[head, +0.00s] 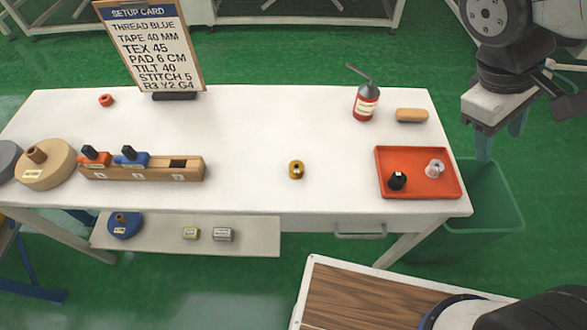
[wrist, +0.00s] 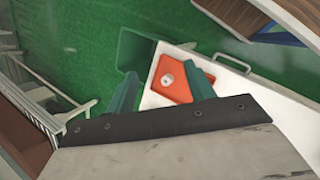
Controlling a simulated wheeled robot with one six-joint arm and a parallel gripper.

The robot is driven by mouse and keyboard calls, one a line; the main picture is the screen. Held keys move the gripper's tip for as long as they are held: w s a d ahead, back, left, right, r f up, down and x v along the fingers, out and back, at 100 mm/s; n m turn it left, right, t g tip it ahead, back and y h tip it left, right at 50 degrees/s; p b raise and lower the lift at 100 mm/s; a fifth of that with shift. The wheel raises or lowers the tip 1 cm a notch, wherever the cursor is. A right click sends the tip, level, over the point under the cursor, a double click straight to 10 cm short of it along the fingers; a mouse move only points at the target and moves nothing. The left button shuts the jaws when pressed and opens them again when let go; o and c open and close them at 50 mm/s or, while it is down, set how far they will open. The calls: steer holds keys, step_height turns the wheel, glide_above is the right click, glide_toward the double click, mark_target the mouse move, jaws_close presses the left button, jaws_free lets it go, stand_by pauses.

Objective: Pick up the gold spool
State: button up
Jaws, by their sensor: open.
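The gold spool (head: 296,169) lies on the white table (head: 255,130), near the front edge and right of centre, with open tabletop around it. My gripper (head: 500,142) is at the upper right in the head view, beyond the table's right edge and far from the spool. Its two teal fingers are apart with nothing between them; they also show in the wrist view (wrist: 162,84). The gold spool is not visible in the wrist view.
A red tray (head: 418,191) holds a black spool (head: 397,180) and a pale spool (head: 434,168). A wooden rack (head: 140,172) is at left. A green bin (head: 490,205) is below my gripper.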

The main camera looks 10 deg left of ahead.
steer(key=w+a+f+n+t+h, duration=0.2)
steer(key=w+a+f+n, duration=0.1)
steer(key=a+n, duration=0.15)
steer(key=w+a+f+n+t+h, duration=0.1)
steer(key=w+a+f+n, duration=0.15)
steer(key=a, duration=0.35)
steer(key=n+t+y, duration=0.3)
steer(key=n+t, duration=0.6)
steer(key=n, duration=0.7)
glide_toward(298, 166)
steer(key=x, duration=0.3)
steer(key=shift+d+r, duration=0.1)
steer(key=shift+d, duration=0.1)
steer(key=shift+w+f+t+y, duration=0.2)
steer(key=shift+f+t+y, duration=0.1)
steer(key=x, duration=0.7)
steer(key=c, duration=1)
